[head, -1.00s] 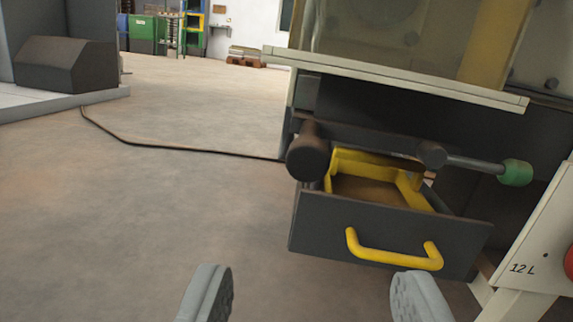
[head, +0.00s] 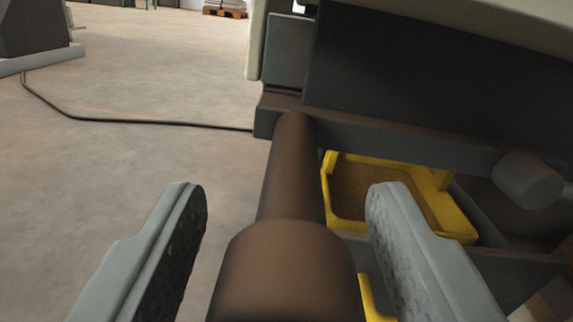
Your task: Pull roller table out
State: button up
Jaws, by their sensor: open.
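A brown round bar (head: 291,175) with a thicker round end (head: 285,275) sticks out toward me from a dark frame (head: 400,145) under the machine. The bar seems to be the pull of the roller table; I cannot make out any rollers. My gripper (head: 288,200) is open, one finger on each side of the bar, with a gap to the left finger.
Right of the bar, a yellow-rimmed tray (head: 345,222) sits in a dark drawer, partly hidden by my right finger. A dark round knob (head: 528,180) is at the right. A cable (head: 150,122) crosses the floor. The floor at left (head: 110,190) is clear.

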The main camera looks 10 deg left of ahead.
jog(key=shift+w+a, duration=0.1)
jog(key=shift+w, duration=0.2)
grip_shut()
jog(key=s+a, duration=0.4)
jog(key=a, duration=1.1)
jog(key=s+a, duration=0.3)
jog(key=a, duration=1.3)
jog(key=s+a, duration=0.4)
jog(key=a, duration=1.2)
jog(key=shift+s+a, duration=0.25)
jog(key=shift+s, duration=0.05)
grip_release()
jog(key=v, duration=1.7)
jog(key=shift+s+d, duration=0.15)
jog(key=shift+s, duration=0.05)
